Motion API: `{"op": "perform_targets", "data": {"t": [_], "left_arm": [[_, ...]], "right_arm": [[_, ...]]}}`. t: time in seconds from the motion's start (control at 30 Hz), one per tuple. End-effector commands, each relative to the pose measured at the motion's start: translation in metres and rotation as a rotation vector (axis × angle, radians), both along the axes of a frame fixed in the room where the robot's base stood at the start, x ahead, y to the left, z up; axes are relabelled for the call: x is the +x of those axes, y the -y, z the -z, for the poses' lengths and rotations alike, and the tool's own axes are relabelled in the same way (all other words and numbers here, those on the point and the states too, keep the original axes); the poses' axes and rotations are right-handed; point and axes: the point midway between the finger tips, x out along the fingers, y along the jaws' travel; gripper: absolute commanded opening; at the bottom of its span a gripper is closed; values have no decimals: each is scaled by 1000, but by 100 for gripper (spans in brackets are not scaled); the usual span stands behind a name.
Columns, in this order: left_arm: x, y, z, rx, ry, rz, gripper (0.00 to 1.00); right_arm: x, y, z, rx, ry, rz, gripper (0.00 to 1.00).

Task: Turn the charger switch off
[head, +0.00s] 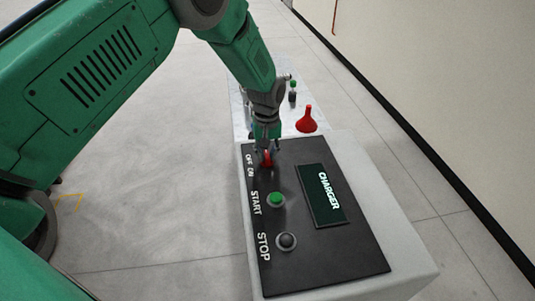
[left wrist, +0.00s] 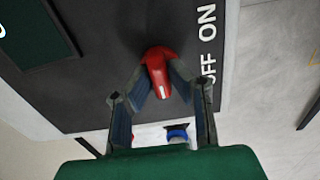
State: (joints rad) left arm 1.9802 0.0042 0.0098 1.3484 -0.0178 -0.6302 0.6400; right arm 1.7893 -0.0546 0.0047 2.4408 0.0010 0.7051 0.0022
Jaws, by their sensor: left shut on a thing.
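The charger box (head: 405,240) stands below my left arm, with a black panel on top. The red switch (head: 266,158) is at the panel's far left corner, by the OFF and ON labels. It also shows in the left wrist view (left wrist: 159,66), with a white mark on it. My left gripper (head: 265,150) is at the switch, its fingertips (left wrist: 161,88) on both sides of it, shut on it. In the left wrist view the switch's marked end lies nearer the OFF label. My right gripper is not in view.
The panel also has a green START button (head: 276,200), a dark STOP button (head: 286,242) and a CHARGER display (head: 322,195). Beyond the box, a red funnel (head: 307,121) and a small green-topped bottle (head: 293,91) stand on a light table. A wall runs along the right.

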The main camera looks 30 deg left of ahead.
Motion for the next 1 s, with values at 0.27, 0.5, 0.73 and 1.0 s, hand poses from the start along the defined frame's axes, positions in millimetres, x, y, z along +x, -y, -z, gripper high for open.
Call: {"op": "perform_targets", "data": {"t": [0.27,0.5,0.73,1.0], "left_arm": [[5,-1,-4,1,14,-37,0],[5,-1,-4,1,14,-39,0],[4,-1,-3,1,11,-38,34],[2,0,-3,1,6,-36,34]], "right_arm": [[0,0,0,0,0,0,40],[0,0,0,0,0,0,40],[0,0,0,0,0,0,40],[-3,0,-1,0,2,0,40]]}}
